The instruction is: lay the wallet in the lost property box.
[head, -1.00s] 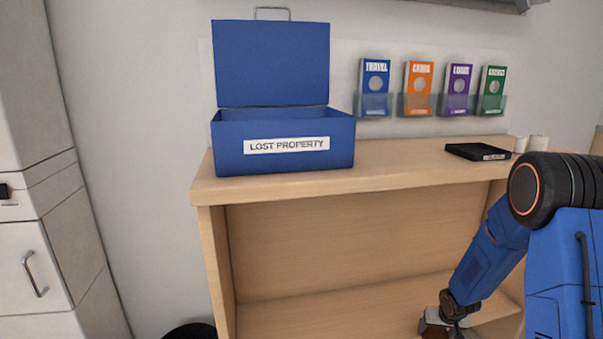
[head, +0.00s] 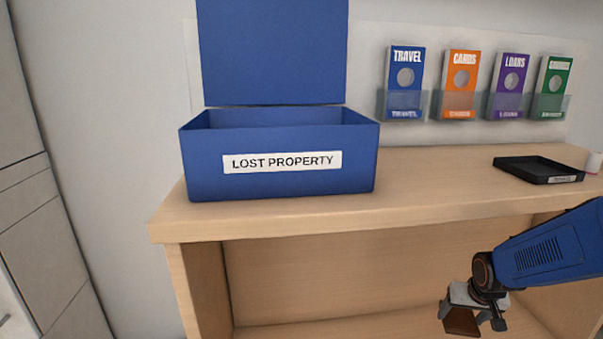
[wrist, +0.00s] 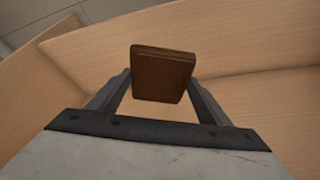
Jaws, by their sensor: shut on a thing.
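The brown wallet (wrist: 161,75) is between the two fingers of my gripper (wrist: 160,88) in the wrist view. In the head view my gripper (head: 470,321) is at the lower right, below the counter top, shut on the wallet (head: 461,321). The blue lost property box (head: 277,179) stands on the counter at left centre, with its lid raised at the back. Its inside floor is hidden by the front wall. My gripper is to the right of the box and lower than it.
The wooden counter (head: 430,213) has an open shelf space below its top. A black tray (head: 538,167) lies at the right on the counter. A leaflet rack (head: 475,106) hangs on the wall. The counter top between box and tray is clear.

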